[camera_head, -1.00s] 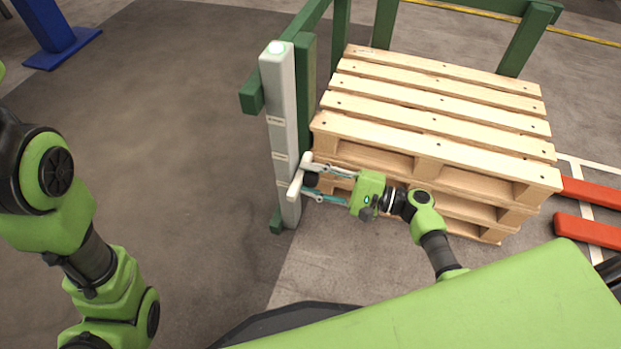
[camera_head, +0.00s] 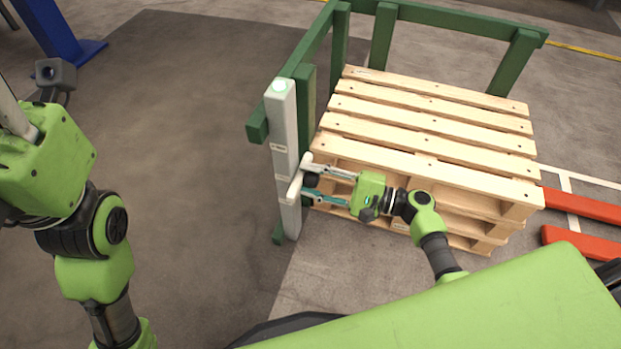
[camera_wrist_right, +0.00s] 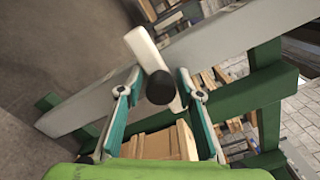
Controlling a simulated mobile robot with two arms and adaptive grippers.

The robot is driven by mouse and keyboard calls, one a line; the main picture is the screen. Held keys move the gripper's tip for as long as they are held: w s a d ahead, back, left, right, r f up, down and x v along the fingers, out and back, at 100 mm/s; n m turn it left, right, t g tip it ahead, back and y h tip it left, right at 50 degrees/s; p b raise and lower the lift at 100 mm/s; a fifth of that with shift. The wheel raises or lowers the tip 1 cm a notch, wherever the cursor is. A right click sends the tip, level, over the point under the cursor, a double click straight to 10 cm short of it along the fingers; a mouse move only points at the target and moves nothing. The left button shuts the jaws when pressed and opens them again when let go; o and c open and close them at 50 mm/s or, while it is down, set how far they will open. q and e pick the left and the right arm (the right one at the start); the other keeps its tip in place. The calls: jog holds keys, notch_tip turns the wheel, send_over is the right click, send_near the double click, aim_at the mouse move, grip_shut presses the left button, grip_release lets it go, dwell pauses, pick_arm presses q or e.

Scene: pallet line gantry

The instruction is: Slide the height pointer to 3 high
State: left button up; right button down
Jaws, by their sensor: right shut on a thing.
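The height pointer (camera_head: 295,186) is a white bar with a black knob. It sits at the pale grey post (camera_head: 285,120), roughly level with the middle of its small marks, whose writing is too small to read. In the right wrist view the white bar (camera_wrist_right: 144,48) lies across the post, with the black knob (camera_wrist_right: 160,88) between the fingers. My right gripper (camera_head: 311,187) is shut on the pointer at its knob. My left gripper (camera_head: 52,90) is partly in view at the far left, away from the post; its fingers are unclear.
A stack of wooden pallets (camera_head: 425,135) stands just right of the post, close behind my right gripper. A green frame (camera_head: 450,15) surrounds its back and left side. Red bars (camera_head: 585,205) lie on the floor at the right. The floor left of the post is clear.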

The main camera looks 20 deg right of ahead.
jog(key=c, duration=1.7)
grip_release()
jog(key=v, duration=1.2)
